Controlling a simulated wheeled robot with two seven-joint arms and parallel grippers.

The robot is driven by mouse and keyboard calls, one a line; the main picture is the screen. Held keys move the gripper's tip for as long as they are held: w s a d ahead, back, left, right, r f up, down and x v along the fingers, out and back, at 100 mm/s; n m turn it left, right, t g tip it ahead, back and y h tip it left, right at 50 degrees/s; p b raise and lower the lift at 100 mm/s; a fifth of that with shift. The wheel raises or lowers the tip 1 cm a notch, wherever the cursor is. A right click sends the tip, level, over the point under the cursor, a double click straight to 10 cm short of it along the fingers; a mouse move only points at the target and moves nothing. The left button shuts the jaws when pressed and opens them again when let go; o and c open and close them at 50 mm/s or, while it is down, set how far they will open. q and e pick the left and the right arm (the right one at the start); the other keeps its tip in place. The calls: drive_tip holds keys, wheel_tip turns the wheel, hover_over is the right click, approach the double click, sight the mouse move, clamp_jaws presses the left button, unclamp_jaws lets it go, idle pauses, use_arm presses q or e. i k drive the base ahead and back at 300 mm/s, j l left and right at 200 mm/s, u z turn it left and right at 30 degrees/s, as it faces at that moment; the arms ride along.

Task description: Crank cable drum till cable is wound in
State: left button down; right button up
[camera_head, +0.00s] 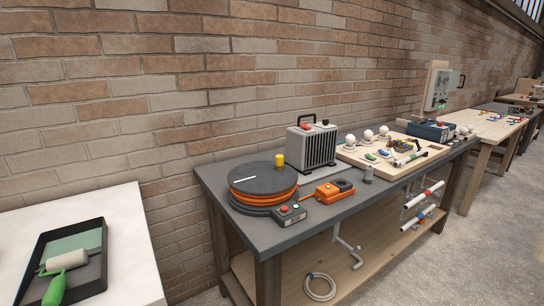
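The cable drum (262,183) lies flat near the left end of the grey-topped workbench (358,203). It has a dark grey top disc with a white stripe and orange cable showing around its side. A yellow crank knob (280,160) stands up at the back right edge of the disc. An orange cable runs from the drum to an orange plug or socket piece (330,192) on the right. A small grey box (290,214) with a red button and a green mark sits at the drum's front. Neither gripper is in view.
A grey heater-like box (312,145) with a handle stands behind the drum. A wooden board (388,160) with white bulbs and tools lies to the right. A white table (130,239) with a paint tray (93,277) and green-handled roller is at lower left. A brick wall runs behind.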

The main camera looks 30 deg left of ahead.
sight(263, 186)
drive_tip(key=i+j, duration=0.8)
drive_tip(key=i, duration=0.1)
